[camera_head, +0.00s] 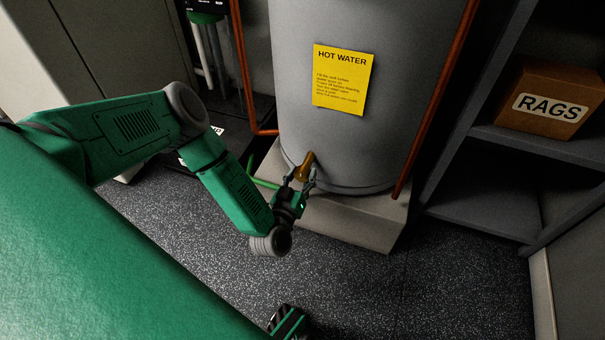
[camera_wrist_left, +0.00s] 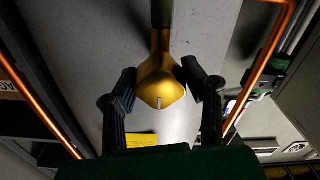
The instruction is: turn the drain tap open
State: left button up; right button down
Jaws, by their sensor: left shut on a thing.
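The brass drain tap (camera_head: 305,164) sticks out low on the front of the grey hot water tank (camera_head: 400,100). In the left wrist view the tap's brass part (camera_wrist_left: 160,75) fills the space between the fingers, with a small white mark on it and a dark green bar (camera_wrist_left: 161,13) running up from it. My left gripper (camera_head: 301,180) has one finger on each side of the tap and is shut on it. It also shows in the left wrist view (camera_wrist_left: 160,88). The fingers partly hide the tap in the head view.
The tank stands on a pale plinth (camera_head: 350,222). A yellow HOT WATER notice (camera_head: 341,80) is on its front. Copper pipes (camera_head: 433,100) run down both sides. A shelf unit at right holds a RAGS box (camera_head: 549,98).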

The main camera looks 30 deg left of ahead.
pick_arm(q)
jog(key=shift+m+p, duration=0.3)
jog(key=shift+p, duration=0.05)
jog(key=shift+c, duration=0.2)
jog(key=m+p, duration=0.2)
jog(key=m, duration=0.1)
jog(key=shift+r, duration=0.1)
jog(key=m+p, duration=0.2)
jog(key=m, duration=0.1)
jog(key=shift+d, duration=0.1)
jog(key=m+p, duration=0.1)
jog(key=m, duration=0.1)
jog(key=shift+s+m, duration=0.1)
jog(key=shift+m, duration=0.2)
jog(key=m, duration=0.3)
jog(key=shift+f+m+p, duration=0.2)
jog(key=shift+m+p, duration=0.1)
jog(key=shift+f+m, duration=0.1)
jog(key=shift+m, duration=1.9)
jog(key=shift+s, duration=0.15)
jog(key=o, duration=1.1)
jog(key=shift+f, duration=0.1)
jog(key=shift+o, duration=0.3)
